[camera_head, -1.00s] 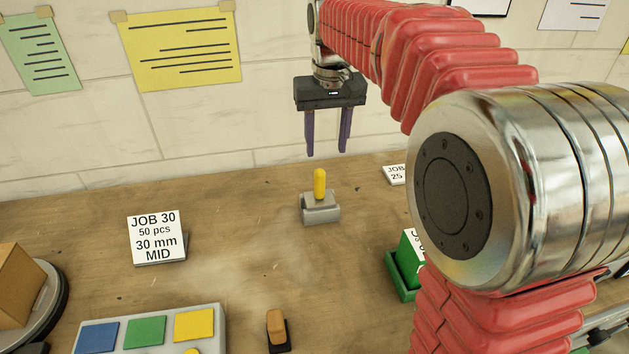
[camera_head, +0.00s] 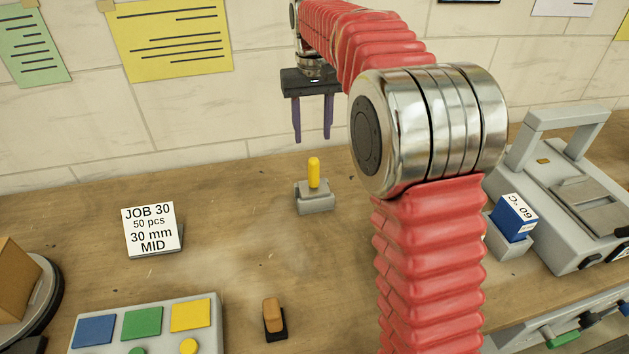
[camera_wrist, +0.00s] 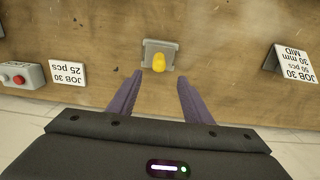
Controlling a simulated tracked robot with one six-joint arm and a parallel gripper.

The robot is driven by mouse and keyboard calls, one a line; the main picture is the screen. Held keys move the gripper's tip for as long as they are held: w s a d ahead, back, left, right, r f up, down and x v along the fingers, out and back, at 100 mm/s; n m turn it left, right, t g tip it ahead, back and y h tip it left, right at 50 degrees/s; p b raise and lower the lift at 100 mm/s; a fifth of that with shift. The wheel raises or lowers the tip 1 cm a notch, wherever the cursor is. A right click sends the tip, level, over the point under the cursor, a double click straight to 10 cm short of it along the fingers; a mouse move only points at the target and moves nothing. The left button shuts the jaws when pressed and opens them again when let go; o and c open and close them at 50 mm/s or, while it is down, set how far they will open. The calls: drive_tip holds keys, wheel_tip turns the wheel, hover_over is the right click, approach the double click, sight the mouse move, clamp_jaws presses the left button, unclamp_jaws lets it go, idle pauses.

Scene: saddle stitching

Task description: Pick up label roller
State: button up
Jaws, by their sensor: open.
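A yellow upright handle (camera_head: 314,172), which looks like the label roller's grip, stands in a small grey holder (camera_head: 315,204) on the wooden bench. In the wrist view the yellow handle (camera_wrist: 159,62) is just beyond the gap between the fingertips, with the grey holder (camera_wrist: 150,45) around its base. Any roller part below the handle cannot be made out. My gripper (camera_head: 312,138) is open and empty, pointing down above the handle and not touching it. Its two purple fingers also show in the wrist view (camera_wrist: 160,76).
A JOB 30 card (camera_head: 151,230) stands to the left. A wooden-handled tool (camera_head: 272,312) and a panel with coloured pads (camera_head: 141,327) are in front. A grey machine (camera_head: 570,190) and a blue block (camera_head: 514,217) are at right. Bench around the holder is clear.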

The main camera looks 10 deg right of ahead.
sight(313, 169)
wheel_tip(313, 169, down, 8)
drive_tip(key=shift+r, duration=0.1)
idle(0.4)
drive_tip(key=shift+d+f, duration=0.15)
drive_tip(key=shift+f, duration=2.45)
drive_tip(key=shift+c, duration=0.2)
drive_tip(key=c, duration=1.1)
drive_tip(key=shift+r, duration=0.15)
wheel_tip(313, 169, up, 10)
drive_tip(key=shift+f, duration=0.1)
